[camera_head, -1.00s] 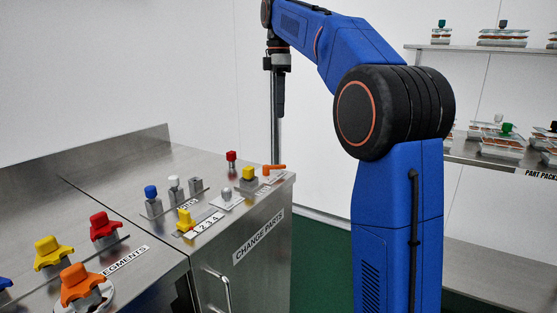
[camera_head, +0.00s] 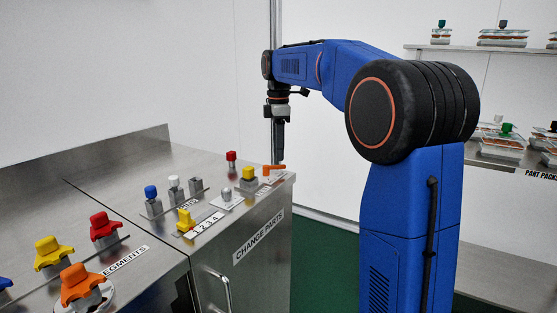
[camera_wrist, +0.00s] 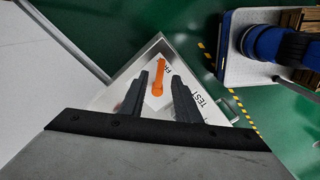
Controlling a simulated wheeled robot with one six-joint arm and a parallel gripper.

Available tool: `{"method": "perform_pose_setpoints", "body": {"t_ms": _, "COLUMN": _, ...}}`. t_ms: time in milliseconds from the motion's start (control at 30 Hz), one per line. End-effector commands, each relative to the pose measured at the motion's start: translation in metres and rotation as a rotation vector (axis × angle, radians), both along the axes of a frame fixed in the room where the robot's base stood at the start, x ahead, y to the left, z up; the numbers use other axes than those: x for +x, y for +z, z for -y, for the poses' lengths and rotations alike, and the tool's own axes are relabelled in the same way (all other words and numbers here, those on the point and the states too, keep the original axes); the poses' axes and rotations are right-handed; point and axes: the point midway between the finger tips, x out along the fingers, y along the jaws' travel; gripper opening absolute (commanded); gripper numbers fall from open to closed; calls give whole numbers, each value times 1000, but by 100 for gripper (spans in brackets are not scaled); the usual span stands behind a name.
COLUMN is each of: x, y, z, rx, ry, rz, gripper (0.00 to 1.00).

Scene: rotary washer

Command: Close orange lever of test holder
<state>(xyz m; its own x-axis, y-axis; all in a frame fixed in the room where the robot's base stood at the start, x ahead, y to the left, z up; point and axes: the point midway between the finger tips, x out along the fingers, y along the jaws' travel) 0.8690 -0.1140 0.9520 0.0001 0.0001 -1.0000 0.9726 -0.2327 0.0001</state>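The orange lever (camera_head: 272,168) of the test holder lies at the far right corner of the steel counter in the head view. My gripper (camera_head: 280,155) points down just above that corner in the head view. In the wrist view my gripper (camera_wrist: 160,95) is open, its dark fingers apart with the lever visible in the gap. I cannot tell the exact height between fingertips and lever.
The steel counter (camera_head: 215,250) carries several knobs, including a yellow one (camera_head: 249,173) and a red one (camera_head: 231,156) near the lever. A white wall stands behind. Shelves with part packages (camera_head: 502,140) are at the right. Green floor (camera_head: 320,265) is open beyond the counter.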

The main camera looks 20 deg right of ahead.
Motion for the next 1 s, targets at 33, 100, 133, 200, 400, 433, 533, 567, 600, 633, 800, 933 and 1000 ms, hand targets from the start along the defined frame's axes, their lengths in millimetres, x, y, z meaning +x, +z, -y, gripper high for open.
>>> {"method": "perform_pose_setpoints", "body": {"t_ms": 33, "x": -1, "y": -8, "z": 0, "rx": 1, "ry": 0, "rz": -3, "gripper": 30}}
{"method": "perform_pose_setpoints", "body": {"t_ms": 100, "x": -1, "y": -17, "z": 0, "rx": 0, "ry": 0, "rz": -1, "gripper": 30}}
{"method": "perform_pose_setpoints", "body": {"t_ms": 133, "x": -1, "y": -20, "z": 0, "rx": 0, "ry": 0, "rz": -2, "gripper": 30}}
{"method": "perform_pose_setpoints", "body": {"t_ms": 200, "x": -1, "y": -26, "z": 0, "rx": 0, "ry": 0, "rz": -1, "gripper": 30}}
{"method": "perform_pose_setpoints", "body": {"t_ms": 400, "x": -1, "y": -35, "z": 0, "rx": 0, "ry": 0, "rz": -1, "gripper": 30}}
{"method": "perform_pose_setpoints", "body": {"t_ms": 433, "x": -1, "y": -36, "z": 0, "rx": 0, "ry": 0, "rz": 0, "gripper": 30}}
{"method": "perform_pose_setpoints", "body": {"t_ms": 533, "x": 0, "y": -36, "z": 0, "rx": 0, "ry": 0, "rz": 0, "gripper": 30}}
{"method": "perform_pose_setpoints", "body": {"t_ms": 567, "x": 0, "y": -36, "z": 0, "rx": 0, "ry": 0, "rz": 0, "gripper": 30}}
{"method": "perform_pose_setpoints", "body": {"t_ms": 600, "x": 0, "y": -36, "z": 0, "rx": 0, "ry": 0, "rz": 0, "gripper": 30}}
{"method": "perform_pose_setpoints", "body": {"t_ms": 633, "x": 0, "y": -36, "z": 0, "rx": 0, "ry": 0, "rz": 0, "gripper": 30}}
{"method": "perform_pose_setpoints", "body": {"t_ms": 800, "x": 0, "y": -36, "z": 0, "rx": 0, "ry": 0, "rz": 0, "gripper": 0}}
{"method": "perform_pose_setpoints", "body": {"t_ms": 933, "x": 0, "y": -36, "z": 0, "rx": 0, "ry": 0, "rz": 0, "gripper": 0}}
{"method": "perform_pose_setpoints", "body": {"t_ms": 1000, "x": 0, "y": -36, "z": 0, "rx": 0, "ry": -3, "rz": 0, "gripper": 0}}
